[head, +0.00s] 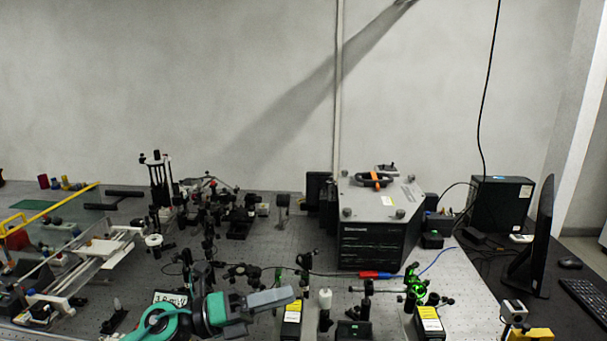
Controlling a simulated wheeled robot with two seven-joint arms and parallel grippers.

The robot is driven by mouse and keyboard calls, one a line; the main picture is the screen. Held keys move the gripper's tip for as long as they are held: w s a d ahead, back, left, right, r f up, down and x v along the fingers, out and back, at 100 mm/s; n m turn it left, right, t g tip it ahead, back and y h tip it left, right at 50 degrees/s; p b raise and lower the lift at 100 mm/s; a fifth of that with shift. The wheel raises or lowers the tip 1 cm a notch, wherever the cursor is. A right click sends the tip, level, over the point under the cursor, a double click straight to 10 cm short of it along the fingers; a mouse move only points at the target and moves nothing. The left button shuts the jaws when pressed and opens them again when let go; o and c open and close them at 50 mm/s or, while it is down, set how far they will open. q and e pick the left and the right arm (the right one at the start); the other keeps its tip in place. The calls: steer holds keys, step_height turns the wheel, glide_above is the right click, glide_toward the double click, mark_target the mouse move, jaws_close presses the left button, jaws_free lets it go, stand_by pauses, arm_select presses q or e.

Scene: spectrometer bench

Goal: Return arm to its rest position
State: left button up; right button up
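My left gripper (280,298), grey, extends from my teal and grey arm (190,318) at the bottom of the head view, left of centre. It points right, over the front part of the optical table (290,200). The fingers are seen from the side and look like one grey block, so I cannot tell whether they are open or shut. No object shows at their tips. My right gripper is not in view.
Posts and optic mounts (240,220) crowd the table around my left arm. A large dark spectrometer box (372,240) stands right of centre. Yellow-labelled boxes (430,322) stand at the front. A monitor (540,235) and keyboard (585,297) are on the right desk.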

arm_select(q)
steer(key=w+a+f+n+t+y, duration=0.15)
steer(key=a+n+t+y, duration=0.3)
steer(key=n+t, duration=0.5)
steer(key=w+a+f+n+t+y, duration=0.15)
steer(key=a+n+t+y, duration=0.45)
steer(key=n, duration=0.7)
steer(key=s+a+f+n+g+y, duration=0.2)
steer(key=s+a+f+n+y, duration=0.1)
steer(key=f+n+y, duration=0.4)
steer(key=s+a+f+n+g+y, duration=0.25)
steer(key=f+n, duration=0.25)
steer(key=f, duration=0.4)
steer(key=s+a+f+n+g, duration=0.1)
steer(key=s+f+n+g, duration=0.1)
steer(key=s+f+g, duration=0.65)
steer(key=s+a+f+n+g, duration=0.25)
steer(key=s+f, duration=0.25)
steer(key=s, duration=0.8)
step_height(320, 180, down, 33)
steer(key=s+d+g+b, duration=0.1)
steer(key=b, duration=0.2)
steer(key=s+a+f+g+b, duration=0.1)
steer(key=s+a+f+b, duration=0.2)
steer(key=s+f, duration=1.7)
step_height(320, 180, down, 4)
steer(key=shift+a+f+g, duration=0.1)
steer(key=shift+a+g, duration=0.1)
steer(key=shift+g, duration=0.2)
